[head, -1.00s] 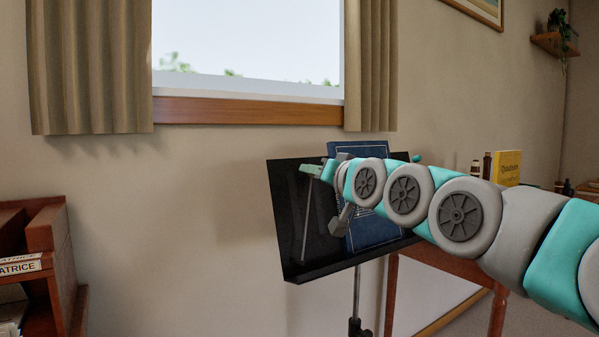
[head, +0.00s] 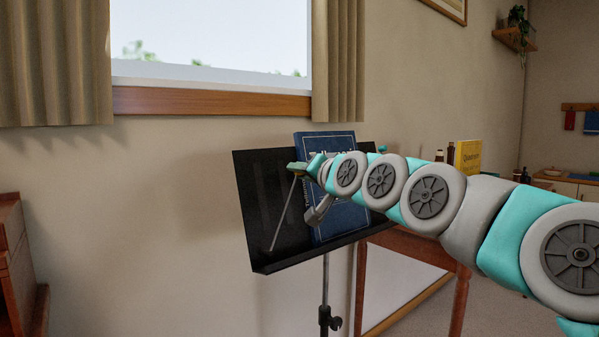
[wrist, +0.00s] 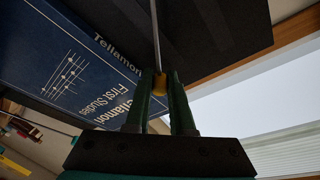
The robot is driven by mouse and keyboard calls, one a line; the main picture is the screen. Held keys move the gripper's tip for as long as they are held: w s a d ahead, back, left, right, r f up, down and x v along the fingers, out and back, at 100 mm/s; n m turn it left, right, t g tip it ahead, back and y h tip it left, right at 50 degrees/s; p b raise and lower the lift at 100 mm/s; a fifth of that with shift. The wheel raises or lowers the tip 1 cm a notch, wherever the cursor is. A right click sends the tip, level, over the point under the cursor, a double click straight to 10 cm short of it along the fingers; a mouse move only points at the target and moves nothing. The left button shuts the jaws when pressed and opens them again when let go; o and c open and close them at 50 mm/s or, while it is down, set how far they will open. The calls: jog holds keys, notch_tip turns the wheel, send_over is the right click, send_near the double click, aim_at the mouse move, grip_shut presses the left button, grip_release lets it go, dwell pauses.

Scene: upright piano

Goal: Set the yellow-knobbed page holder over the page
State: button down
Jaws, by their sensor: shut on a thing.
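The page holder is a thin grey rod (head: 283,213) with a yellow knob (wrist: 160,84) at its upper end. It slants across the black desk of the music stand (head: 262,175), leaning right toward the book, its lower end near the desk's lower left. A blue book (head: 325,143), lettered "Tellamon First Studies" in the wrist view (wrist: 70,62), stands on the desk, partly hidden by my arm. My gripper (wrist: 160,86) is shut on the yellow knob. In the head view my gripper (head: 298,168) is at the book's left edge. The rod looks beside the book, not across it.
A window with a wooden sill (head: 210,102) and curtains is behind the stand. A wooden table (head: 425,245) with a yellow book (head: 468,156) and bottles is behind at right. A brown cabinet (head: 15,265) is at far left. The wall left of the stand is clear.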

jog(key=c, duration=0.8)
grip_release()
jog(key=shift+o, duration=0.2)
